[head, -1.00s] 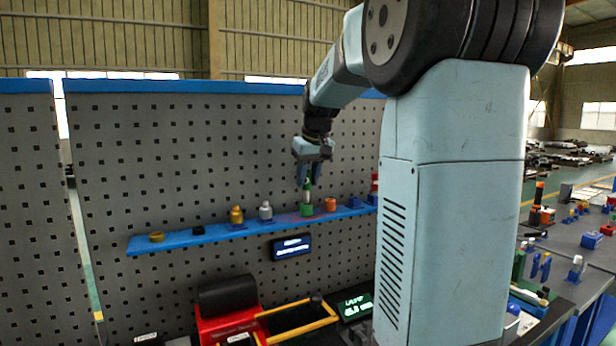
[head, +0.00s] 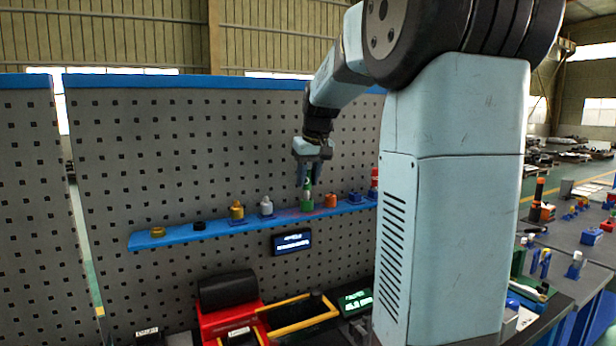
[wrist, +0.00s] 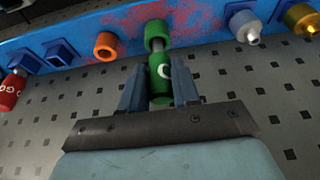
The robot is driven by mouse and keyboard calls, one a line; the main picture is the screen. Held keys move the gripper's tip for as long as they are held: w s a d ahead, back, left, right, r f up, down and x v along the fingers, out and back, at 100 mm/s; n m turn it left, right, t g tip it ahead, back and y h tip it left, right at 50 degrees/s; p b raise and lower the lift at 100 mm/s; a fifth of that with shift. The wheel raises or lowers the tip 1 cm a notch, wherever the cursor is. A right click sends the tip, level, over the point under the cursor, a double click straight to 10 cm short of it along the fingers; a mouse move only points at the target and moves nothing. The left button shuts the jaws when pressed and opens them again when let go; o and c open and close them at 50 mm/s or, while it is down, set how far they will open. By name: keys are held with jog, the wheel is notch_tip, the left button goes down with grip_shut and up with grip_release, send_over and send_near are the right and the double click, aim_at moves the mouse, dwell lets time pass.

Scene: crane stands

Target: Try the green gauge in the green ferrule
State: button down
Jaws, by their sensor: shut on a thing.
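My gripper (head: 309,182) is shut on the green gauge (wrist: 161,72), which has a white letter on its side. The gauge also shows between the fingers in the head view (head: 307,183). It hangs upright above the green ferrule (head: 307,206) on the blue shelf. In the wrist view, the gauge's short silver pin shows between its green body and the ferrule (wrist: 157,30). The pin's end meets the ferrule's mouth and looks lined up with it. How deep the pin sits inside I cannot tell.
An orange ferrule (head: 330,201) stands close to the right of the green one on the blue shelf (head: 190,236). A silver-grey piece (head: 266,206) and a yellow one (head: 237,210) stand to the left. A perforated panel (head: 150,140) rises behind.

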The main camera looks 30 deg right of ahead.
jog(key=shift+f, duration=0.5)
dwell(0.3)
jog(key=shift+r, duration=0.15)
jog(key=shift+r, duration=3.15)
